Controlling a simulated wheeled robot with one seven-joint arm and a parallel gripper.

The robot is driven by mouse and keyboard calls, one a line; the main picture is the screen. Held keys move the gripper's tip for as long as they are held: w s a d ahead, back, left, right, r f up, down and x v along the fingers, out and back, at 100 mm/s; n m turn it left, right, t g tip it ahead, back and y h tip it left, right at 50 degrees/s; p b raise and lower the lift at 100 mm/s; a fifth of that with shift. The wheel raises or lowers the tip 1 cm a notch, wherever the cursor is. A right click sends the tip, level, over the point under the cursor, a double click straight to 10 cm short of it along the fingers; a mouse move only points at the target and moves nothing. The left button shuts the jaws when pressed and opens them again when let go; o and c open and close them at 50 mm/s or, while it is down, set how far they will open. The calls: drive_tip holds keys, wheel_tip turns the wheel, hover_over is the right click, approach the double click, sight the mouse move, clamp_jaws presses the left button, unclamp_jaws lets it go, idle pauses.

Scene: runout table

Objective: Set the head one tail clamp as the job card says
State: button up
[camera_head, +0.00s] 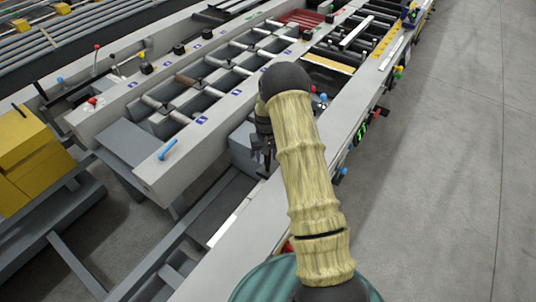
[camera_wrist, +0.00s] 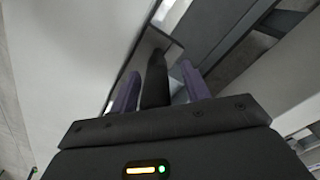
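My gripper (camera_head: 265,153) hangs beside the near rail of the machine, partly behind my own arm in the head view. In the wrist view, its two purple fingers (camera_wrist: 160,90) stand apart. A dark upright piece (camera_wrist: 156,78) shows between them; I cannot tell whether it is a lever or part of my gripper, and no firm hold on it shows. Which part is the head one tail clamp cannot be told. A blue handle (camera_head: 168,149) sits on the end of the grey bed, left of my gripper. No job card can be made out.
The long grey roller bed (camera_head: 205,85) runs away to the upper right. Coloured knobs and green displays (camera_head: 361,133) line its right side. A yellow box (camera_head: 30,150) stands at the left. The grey floor (camera_head: 460,150) on the right is clear.

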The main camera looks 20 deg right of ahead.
drive_tip(key=shift+d+r, duration=0.1)
drive_tip(key=shift+d, duration=0.15)
drive_tip(key=shift+r, duration=0.25)
wheel_tip(320, 180, up, 17)
drive_tip(key=b, duration=0.2)
drive_tip(key=shift+a+f, duration=0.15)
drive_tip(key=shift+f, duration=0.05)
drive_tip(key=shift+s+a, duration=0.1)
drive_tip(key=s+a+r+t, duration=0.1)
drive_tip(key=s+a, duration=0.3)
drive_tip(key=s, duration=0.9)
drive_tip(key=s+a+r+n+t, duration=0.1)
drive_tip(key=s+a, duration=0.3)
drive_tip(key=s, duration=0.9)
drive_tip(key=shift+s+r+n+t, duration=0.2)
drive_tip(key=shift+r+n+t, duration=0.1)
drive_tip(key=shift+r, duration=0.35)
